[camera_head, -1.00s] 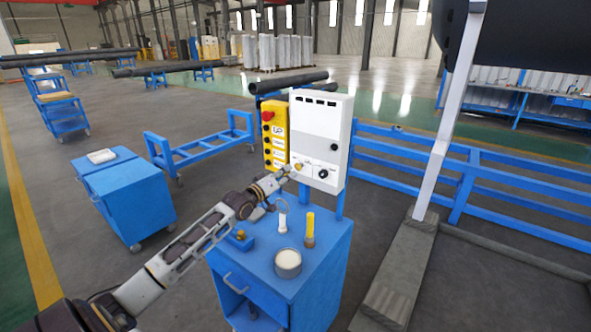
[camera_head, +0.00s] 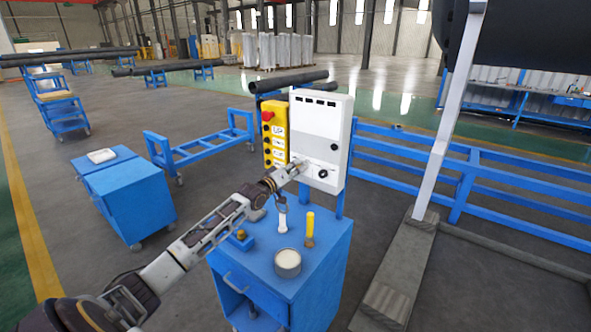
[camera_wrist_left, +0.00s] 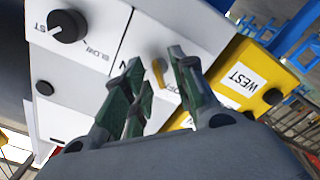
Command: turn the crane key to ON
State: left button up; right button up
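The crane key (camera_wrist_left: 158,74) is a small brass-yellow key in a round grey lock on the white control box (camera_head: 322,125). In the left wrist view an "N" is to the left of it and a partly hidden "OFF" to its right. My left gripper (camera_head: 303,163) is at the front of the box. In the wrist view its dark green fingers (camera_wrist_left: 157,62) are open, one on each side of the key. A gap seems to show on both sides; contact is not clear. In the head view the gripper hides the key. My right gripper is not in view.
A yellow button box (camera_head: 274,133) with a "WEST" label is just left of the control box. A black speed knob (camera_wrist_left: 68,25) is beside the lock. Below, a blue cabinet (camera_head: 325,262) bears a tin (camera_head: 288,262) and a yellow-topped tool (camera_head: 310,228).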

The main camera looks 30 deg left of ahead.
pick_arm(q)
jog(key=shift+w, duration=0.25)
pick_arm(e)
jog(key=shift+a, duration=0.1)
pick_arm(q)
grip_shut()
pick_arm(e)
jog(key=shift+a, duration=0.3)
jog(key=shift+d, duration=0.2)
